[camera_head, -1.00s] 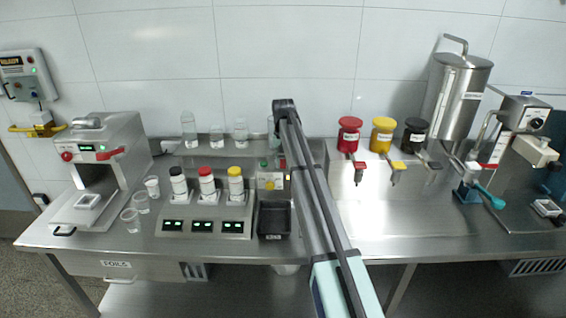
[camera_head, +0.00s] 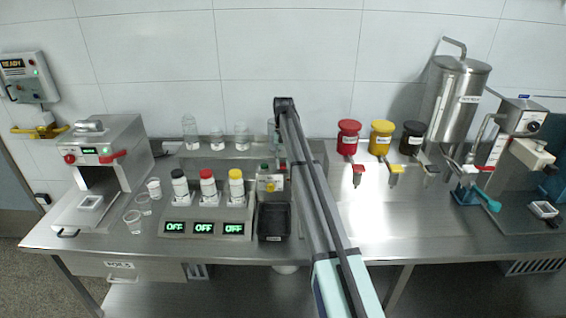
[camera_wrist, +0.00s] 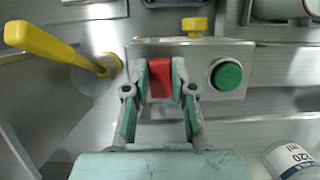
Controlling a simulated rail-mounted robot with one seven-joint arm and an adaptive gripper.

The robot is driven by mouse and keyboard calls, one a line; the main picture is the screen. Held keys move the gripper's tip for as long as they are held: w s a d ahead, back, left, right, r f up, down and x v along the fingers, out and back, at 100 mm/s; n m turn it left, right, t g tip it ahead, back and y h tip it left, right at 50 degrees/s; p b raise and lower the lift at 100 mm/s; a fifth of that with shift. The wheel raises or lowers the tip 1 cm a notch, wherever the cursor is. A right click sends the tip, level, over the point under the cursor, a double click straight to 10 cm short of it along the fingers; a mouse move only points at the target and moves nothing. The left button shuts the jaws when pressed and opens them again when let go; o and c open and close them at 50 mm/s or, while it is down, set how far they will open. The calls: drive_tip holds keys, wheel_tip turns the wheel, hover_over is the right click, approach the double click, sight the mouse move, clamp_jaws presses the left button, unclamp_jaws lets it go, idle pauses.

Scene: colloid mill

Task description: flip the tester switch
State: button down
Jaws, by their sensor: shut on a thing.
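My gripper (camera_wrist: 160,85) is shut on a red switch (camera_wrist: 160,77), with one fingertip on each side of it. The switch stands on a small metal panel (camera_wrist: 200,50) with a green button (camera_wrist: 226,74) to its right and a yellow knob (camera_wrist: 194,25) at the top edge. In the head view the panel, with its green button (camera_head: 264,168) and yellow knob (camera_head: 270,187), sits at mid bench. I cannot tell the switch's exact position.
A yellow-handled lever (camera_wrist: 60,48) stands close left of the gripper in the wrist view. A labelled container (camera_wrist: 293,160) is at lower right. A black tray (camera_head: 273,221) and a unit with three displays (camera_head: 204,228) stand near the panel.

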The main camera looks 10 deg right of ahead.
drive_tip(key=c, duration=1)
unclamp_jaws()
drive_tip(key=shift+o, duration=0.2)
drive_tip(key=shift+s+f, duration=0.1)
